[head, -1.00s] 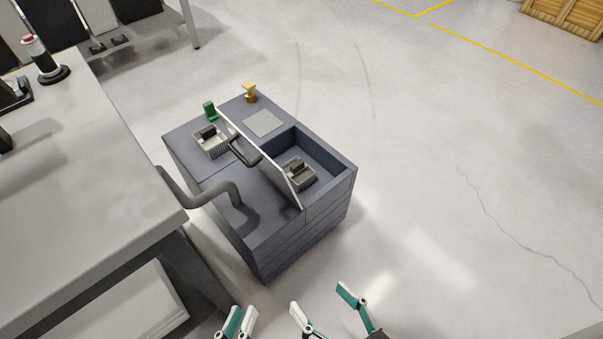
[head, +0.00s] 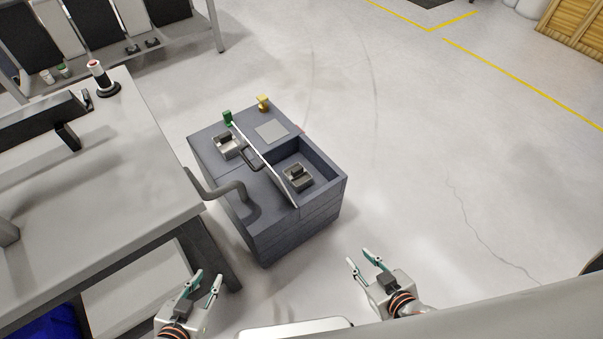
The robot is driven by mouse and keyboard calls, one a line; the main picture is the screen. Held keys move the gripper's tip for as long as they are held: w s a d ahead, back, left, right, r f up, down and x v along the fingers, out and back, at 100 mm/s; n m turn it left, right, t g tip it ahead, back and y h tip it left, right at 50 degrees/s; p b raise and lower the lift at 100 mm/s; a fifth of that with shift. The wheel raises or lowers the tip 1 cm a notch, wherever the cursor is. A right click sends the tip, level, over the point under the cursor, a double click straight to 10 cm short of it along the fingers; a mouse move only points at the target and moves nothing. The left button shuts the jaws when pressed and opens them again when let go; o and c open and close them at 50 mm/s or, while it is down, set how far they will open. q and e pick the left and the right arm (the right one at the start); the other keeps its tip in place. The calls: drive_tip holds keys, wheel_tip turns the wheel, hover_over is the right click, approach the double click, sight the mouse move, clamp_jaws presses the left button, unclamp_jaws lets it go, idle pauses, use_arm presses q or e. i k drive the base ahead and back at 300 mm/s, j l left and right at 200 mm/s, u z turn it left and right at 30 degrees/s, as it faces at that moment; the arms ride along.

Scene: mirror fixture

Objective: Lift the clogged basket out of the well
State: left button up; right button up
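A dark grey cabinet (head: 290,235) has a recessed well (head: 310,156) in the right part of its top. A small grey basket (head: 299,180) with a dark block-like part on top sits in the well's near end. A second, paler basket (head: 226,149) with a similar dark part is at the cabinet's back left, across a thin upright panel (head: 262,163). I cannot tell from their looks which is clogged. My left gripper (head: 208,276) is open and empty, in front of the cabinet to the left. My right gripper (head: 359,258) is open and empty, in front to the right.
A curved grey pipe-like bar (head: 225,188) and a dark handle (head: 249,158) are near the panel. A green piece (head: 228,118), a yellow piece (head: 263,103) and a flat grey plate (head: 271,131) are at the back. A workbench (head: 110,190) stands close on the left. Right-hand floor is clear.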

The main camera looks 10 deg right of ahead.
sight(295, 175)
drive_tip(key=i+l, duration=0.15)
drive_tip(key=l, duration=0.25)
drive_tip(key=i+l+u, duration=0.15)
drive_tip(key=l, duration=0.6)
drive_tip(key=i+l+u, duration=0.1)
drive_tip(key=l, duration=0.3)
drive_tip(key=i+l+u, duration=0.1)
drive_tip(key=l, duration=0.3)
drive_tip(key=i+l, duration=0.2)
drive_tip(key=i+l+u, duration=0.1)
drive_tip(key=l, duration=0.35)
drive_tip(key=i+l, duration=0.4)
